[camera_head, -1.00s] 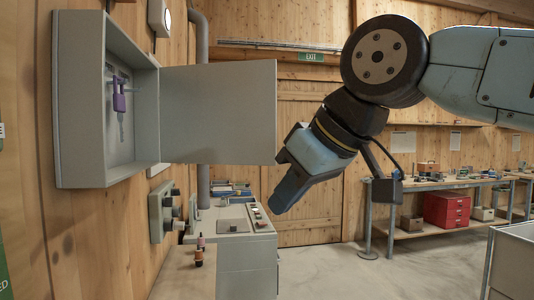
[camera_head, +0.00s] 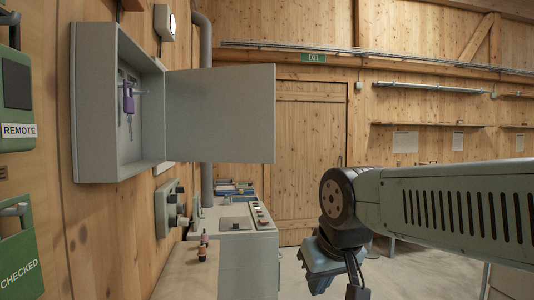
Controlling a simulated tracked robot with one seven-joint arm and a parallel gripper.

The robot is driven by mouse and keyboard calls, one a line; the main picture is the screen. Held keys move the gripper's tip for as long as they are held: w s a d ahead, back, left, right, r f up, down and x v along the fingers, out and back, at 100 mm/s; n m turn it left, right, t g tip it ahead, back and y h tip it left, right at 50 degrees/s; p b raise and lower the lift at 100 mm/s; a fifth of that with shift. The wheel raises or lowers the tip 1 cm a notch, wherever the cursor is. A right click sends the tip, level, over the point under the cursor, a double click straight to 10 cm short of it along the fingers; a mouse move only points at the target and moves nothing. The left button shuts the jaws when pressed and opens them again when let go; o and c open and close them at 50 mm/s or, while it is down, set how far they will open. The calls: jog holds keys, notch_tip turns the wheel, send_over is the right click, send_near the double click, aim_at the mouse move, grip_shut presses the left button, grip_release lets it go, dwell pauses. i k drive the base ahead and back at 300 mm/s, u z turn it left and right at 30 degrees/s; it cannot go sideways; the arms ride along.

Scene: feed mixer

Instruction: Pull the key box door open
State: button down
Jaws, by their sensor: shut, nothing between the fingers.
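The grey key box (camera_head: 95,100) is fixed to the wooden wall at the left. Its flat grey door (camera_head: 220,112) stands wide open, swung out to the right of the box. A purple-tagged key (camera_head: 128,98) hangs on a hook inside. My gripper (camera_head: 318,272) is low at right of centre, below and to the right of the door and clear of it. It points downward, shut and empty. Its fingers are hard to make out at this angle.
A grey control cabinet (camera_head: 248,262) and a bench top (camera_head: 188,275) with small bottles stand below the door. A knobbed wall unit (camera_head: 170,208) sits under the box. A green REMOTE panel (camera_head: 16,88) is at far left. The floor between cabinet and back door is free.

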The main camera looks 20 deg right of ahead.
aim_at(226, 115)
jog(key=k, duration=1)
jog(key=z, duration=0.7)
jog(key=i, duration=0.85)
